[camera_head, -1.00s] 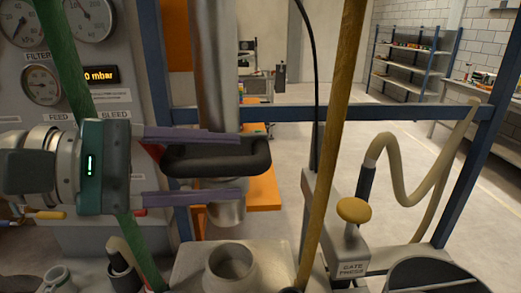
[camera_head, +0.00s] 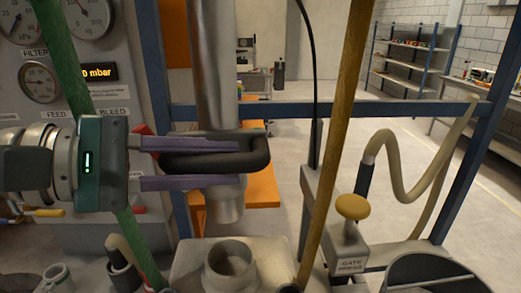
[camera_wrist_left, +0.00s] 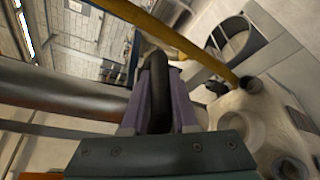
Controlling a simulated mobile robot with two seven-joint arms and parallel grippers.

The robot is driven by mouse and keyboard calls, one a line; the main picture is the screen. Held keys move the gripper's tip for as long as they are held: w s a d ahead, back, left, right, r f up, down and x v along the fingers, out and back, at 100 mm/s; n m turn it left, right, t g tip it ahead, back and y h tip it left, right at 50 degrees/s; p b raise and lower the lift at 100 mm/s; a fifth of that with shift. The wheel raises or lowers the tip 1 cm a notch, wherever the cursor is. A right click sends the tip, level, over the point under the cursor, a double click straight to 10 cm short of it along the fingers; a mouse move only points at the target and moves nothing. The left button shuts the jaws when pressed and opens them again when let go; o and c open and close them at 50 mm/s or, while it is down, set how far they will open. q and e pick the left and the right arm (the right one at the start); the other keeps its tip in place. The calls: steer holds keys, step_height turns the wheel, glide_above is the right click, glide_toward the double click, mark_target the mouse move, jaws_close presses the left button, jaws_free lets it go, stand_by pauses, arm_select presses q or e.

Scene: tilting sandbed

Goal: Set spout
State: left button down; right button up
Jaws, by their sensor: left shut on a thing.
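The spout, a grey metal pipe (camera_head: 213,75), hangs upright in the middle of the head view. Its lower end (camera_head: 229,208) is above and apart from a round open collar (camera_head: 230,258) on a pale housing. A black loop handle (camera_head: 262,152) sticks out around the pipe. My left gripper (camera_head: 241,164) comes in from the left, its purple fingers shut on this handle, one above and one below. The left wrist view also shows the handle (camera_wrist_left: 158,85) between the fingers and the pipe (camera_wrist_left: 60,95) at the left. My right gripper is not in view.
A green pole (camera_head: 72,70) and a yellow-brown pole (camera_head: 338,130) cross the view close by. A yellow knob (camera_head: 353,207) stands on a labelled block at right. A beige hose (camera_head: 400,180) curves behind it. A gauge panel (camera_head: 100,100) is at left.

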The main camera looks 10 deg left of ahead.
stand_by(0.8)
arm_select(q)
step_height(320, 180, down, 13)
steer(key=b, duration=1)
steer(key=shift+r, duration=0.15)
steer(key=c, duration=0.7)
jaws_free()
steer(key=b+v, duration=0.2)
steer(key=v, duration=0.8)
steer(key=shift+b, duration=0.3)
